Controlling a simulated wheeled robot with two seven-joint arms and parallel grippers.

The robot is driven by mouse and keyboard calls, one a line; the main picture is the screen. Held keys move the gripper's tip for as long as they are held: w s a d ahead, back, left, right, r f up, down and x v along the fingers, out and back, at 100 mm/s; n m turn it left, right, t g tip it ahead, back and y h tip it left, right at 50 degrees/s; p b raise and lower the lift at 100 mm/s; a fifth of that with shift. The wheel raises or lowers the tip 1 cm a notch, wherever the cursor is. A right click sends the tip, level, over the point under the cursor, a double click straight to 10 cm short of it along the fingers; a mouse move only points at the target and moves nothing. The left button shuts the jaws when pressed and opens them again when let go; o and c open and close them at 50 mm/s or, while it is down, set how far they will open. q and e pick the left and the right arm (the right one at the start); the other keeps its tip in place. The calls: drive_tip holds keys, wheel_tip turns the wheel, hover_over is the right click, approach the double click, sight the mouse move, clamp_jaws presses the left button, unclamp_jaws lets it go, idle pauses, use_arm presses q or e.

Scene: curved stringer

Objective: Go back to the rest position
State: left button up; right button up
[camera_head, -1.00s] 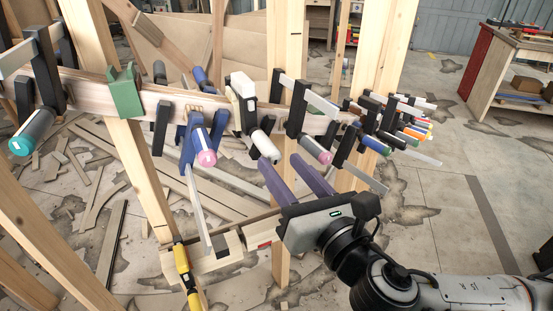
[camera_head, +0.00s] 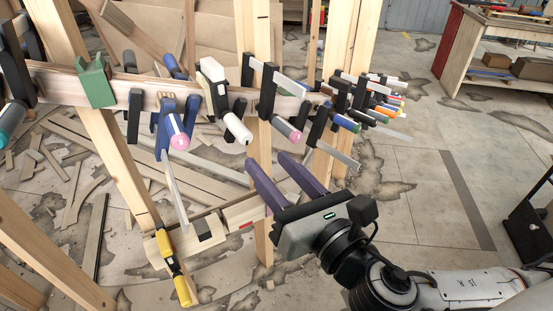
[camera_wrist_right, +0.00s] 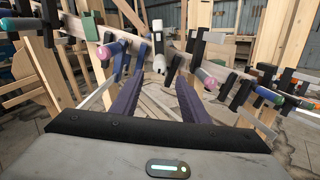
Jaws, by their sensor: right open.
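My right gripper (camera_head: 284,178) comes in from the lower right in the head view. Its two purple fingers are apart with nothing between them, below and in front of the row of clamps. In the right wrist view the open fingers (camera_wrist_right: 158,100) point toward the curved wooden stringer (camera_head: 57,80), with the white clamp (camera_head: 222,100) beyond them. Several clamps hang on the stringer, among them a blue one with a pink-ended handle (camera_head: 172,125) and dark ones to the right (camera_head: 268,90). My left gripper is not in view.
Upright wooden posts (camera_head: 120,180) carry the stringer. A yellow clamp (camera_head: 172,268) sits on a lower wooden rail (camera_head: 243,211). Wood strips litter the floor at left. A workbench (camera_head: 490,60) stands at back right. The floor (camera_head: 420,190) right of the posts is largely clear.

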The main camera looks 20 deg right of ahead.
drive_tip(key=shift+s+d, duration=0.1)
drive_tip(key=shift+s, duration=0.55)
drive_tip(key=shift+f, duration=0.1)
wheel_tip(320, 180, down, 21)
drive_tip(key=s+a+m+g, duration=0.2)
drive_tip(key=m+g, duration=0.4)
drive_tip(key=m, duration=1)
drive_tip(key=s+d+f+m+g, duration=0.3)
drive_tip(key=s+f+m, duration=0.9)
drive_tip(key=f+m, duration=0.5)
drive_tip(key=shift+d, duration=0.35)
